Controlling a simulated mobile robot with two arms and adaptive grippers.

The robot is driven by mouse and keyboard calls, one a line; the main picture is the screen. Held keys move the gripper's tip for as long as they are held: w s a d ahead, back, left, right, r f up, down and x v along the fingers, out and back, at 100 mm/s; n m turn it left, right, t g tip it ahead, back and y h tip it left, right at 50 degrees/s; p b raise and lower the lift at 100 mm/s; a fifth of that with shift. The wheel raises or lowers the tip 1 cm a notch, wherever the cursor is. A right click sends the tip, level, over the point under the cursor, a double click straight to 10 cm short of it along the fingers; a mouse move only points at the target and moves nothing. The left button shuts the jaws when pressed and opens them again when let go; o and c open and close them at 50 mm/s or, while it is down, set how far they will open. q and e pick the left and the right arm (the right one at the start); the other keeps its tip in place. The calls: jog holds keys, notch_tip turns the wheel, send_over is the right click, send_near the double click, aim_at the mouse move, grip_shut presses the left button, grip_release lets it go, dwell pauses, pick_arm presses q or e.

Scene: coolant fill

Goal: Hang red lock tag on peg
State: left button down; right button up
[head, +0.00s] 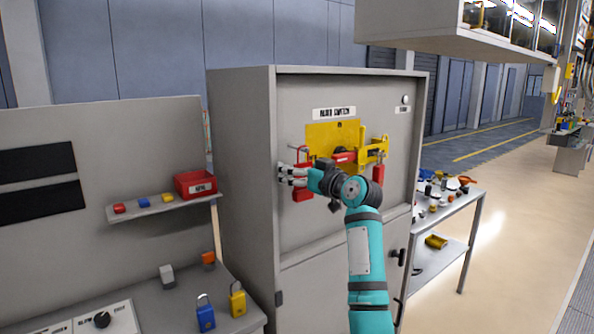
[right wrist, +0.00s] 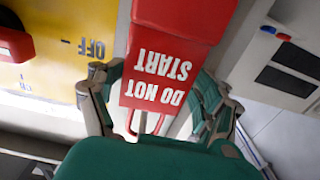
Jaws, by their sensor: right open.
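A red tag (head: 303,195) shows just below my right gripper's fingers at the front of the grey cabinet. In the right wrist view the red tag (right wrist: 160,78) reads "DO NOT START" upside down and lies between the two spread fingers. A thin red loop shows at its end nearest my palm. My right gripper (head: 284,174) is open around the tag; it also shows in the right wrist view (right wrist: 155,95). A thin peg or hook (head: 298,148) sticks out above the fingers, left of the yellow plate. Whether the tag hangs on it is hidden. My left gripper is out of view.
The grey cabinet (head: 240,180) carries a yellow switch plate (head: 325,132), a red handle (head: 342,157) and a yellow bracket (head: 375,148). A red lock (head: 378,174) hangs at right. A red bin (head: 195,184) and blue (head: 205,318) and yellow (head: 237,303) padlocks stand left.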

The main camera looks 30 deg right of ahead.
jog(key=s, duration=0.8)
jog(key=s+a+f+n+g, duration=0.1)
jog(key=s+a+f+g, duration=0.25)
jog(key=f, duration=0.65)
jog(key=s+a+f+g, duration=0.25)
jog(key=a+f, duration=0.25)
jog(key=f, duration=0.5)
jog(key=s+a+f+n+g, duration=0.15)
jog(key=s+a+f, duration=0.25)
jog(key=f, duration=0.6)
jog(key=s+a+f+g, duration=0.25)
jog(key=s+f, duration=0.25)
jog(key=s, duration=0.4)
jog(key=s+a+f+m+g+h, duration=0.15)
jog(key=s+a+f, duration=0.25)
jog(key=s, duration=0.6)
jog(key=s+a+f+g+y, duration=0.1)
jog(key=s+a+f+g, duration=0.3)
jog(key=s, duration=0.5)
notch_tip(320, 180, down, 28)
jog(key=s+r, duration=0.1)
jog(key=s+d+f, duration=0.1)
jog(key=s+f, duration=0.7)
jog(key=s+d+f+g, duration=0.1)
jog(key=s+d+f, duration=0.1)
jog(key=s+f, duration=0.6)
jog(key=shift+s+d+f+n+h, duration=0.3)
jog(key=shift+s+h, duration=0.05)
jog(key=shift+s, duration=0.05)
